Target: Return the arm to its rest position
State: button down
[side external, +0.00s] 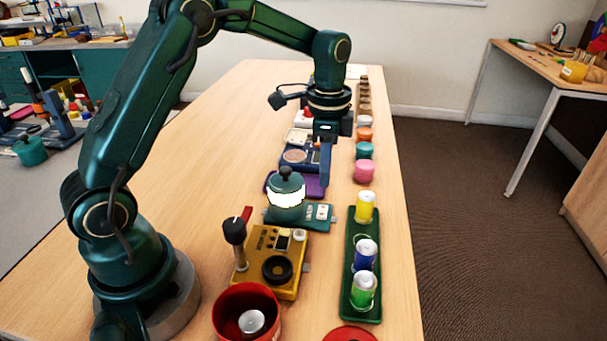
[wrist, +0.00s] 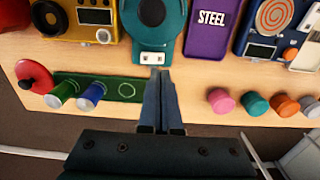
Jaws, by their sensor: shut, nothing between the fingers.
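My gripper (side external: 325,148) hangs pointing down above the row of devices, at the far side of the table. In the wrist view its two fingers (wrist: 161,78) are together with nothing between them. The arm is bent, with its upper part raised and its forearm reaching out over the table. The fingers appear clear of the tabletop, though the exact height is hard to judge.
A green tray (side external: 351,312) bears a yellow can (side external: 365,207), a blue can (side external: 365,255) and a green can (side external: 363,292). A red bin (side external: 224,322) holds a silver can. A teal pot-shaped device (side external: 286,193) and yellow device (side external: 258,247) stand nearby. Coloured pucks line the right.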

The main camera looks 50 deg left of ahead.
jog(key=shift+r, duration=0.8)
jog(key=s+d+r+n+t, duration=0.1)
jog(key=s+d+r+t, duration=0.2)
jog(key=s+r, duration=0.5)
jog(key=s+n+t, duration=0.1)
jog(key=s+n, duration=0.1)
jog(key=s, duration=0.1)
jog(key=s+d+f+n, duration=0.1)
jog(key=s+n, duration=0.2)
jog(key=s+n+t, duration=0.1)
jog(key=s+n, duration=0.1)
jog(key=s, duration=0.2)
jog(key=shift+d+f+t, duration=0.15)
jog(key=shift+f+t, duration=0.15)
jog(key=shift+f, duration=0.05)
jog(key=shift+w+n, duration=0.15)
jog(key=shift+n, duration=0.35)
